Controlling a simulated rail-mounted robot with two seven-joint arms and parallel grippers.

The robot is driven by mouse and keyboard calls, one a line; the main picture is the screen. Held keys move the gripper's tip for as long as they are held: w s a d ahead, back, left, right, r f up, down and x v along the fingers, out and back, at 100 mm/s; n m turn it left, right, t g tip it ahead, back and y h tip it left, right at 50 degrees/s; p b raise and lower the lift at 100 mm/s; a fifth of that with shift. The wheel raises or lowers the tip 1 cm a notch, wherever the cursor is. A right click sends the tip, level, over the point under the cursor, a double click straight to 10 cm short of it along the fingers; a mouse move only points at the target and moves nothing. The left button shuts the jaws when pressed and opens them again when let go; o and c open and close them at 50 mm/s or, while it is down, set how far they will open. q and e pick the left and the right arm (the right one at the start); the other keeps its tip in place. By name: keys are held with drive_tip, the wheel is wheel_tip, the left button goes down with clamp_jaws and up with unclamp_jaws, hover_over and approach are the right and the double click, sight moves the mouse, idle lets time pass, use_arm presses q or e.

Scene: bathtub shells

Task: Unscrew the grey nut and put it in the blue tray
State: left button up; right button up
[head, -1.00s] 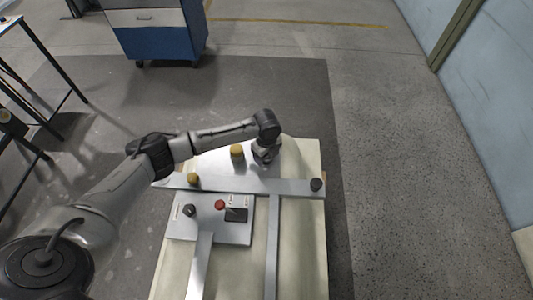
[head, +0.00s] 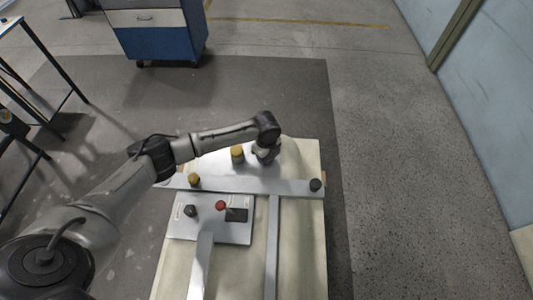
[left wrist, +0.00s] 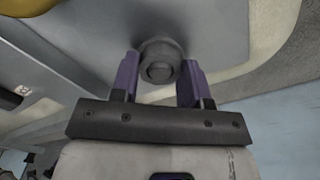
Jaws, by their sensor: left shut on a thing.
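The grey nut (left wrist: 160,48) is round, with a stud end showing in its middle, and sits against a grey plate in the left wrist view. My left gripper (left wrist: 160,66) has its purple fingers on either side of the nut and is shut on it. In the head view my left gripper (head: 266,152) points down at the far end of the bench fixture, and the nut is hidden under it. My right gripper is not in view. I see no blue tray in either view.
The grey fixture (head: 255,185) lies on a pale bench (head: 309,235). It carries yellow knobs (head: 194,179), dark knobs (head: 316,184) and a panel with a red button (head: 220,205). A blue cabinet (head: 165,43) stands beyond, across open floor.

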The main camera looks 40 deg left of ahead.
use_arm(q)
drive_tip(key=shift+r+n+p, duration=0.1)
drive_tip(key=shift+n+p, duration=1.4)
drive_tip(key=shift+p, duration=0.1)
drive_tip(key=shift+n+p, duration=1.4)
drive_tip(key=shift+n, duration=0.1)
drive_tip(key=shift+n+p, duration=1.75)
drive_tip(key=shift+n, duration=0.45)
drive_tip(key=shift+n+p, duration=0.45)
drive_tip(key=shift+n, duration=0.35)
drive_tip(key=o, duration=1)
drive_tip(key=shift+c, duration=0.8)
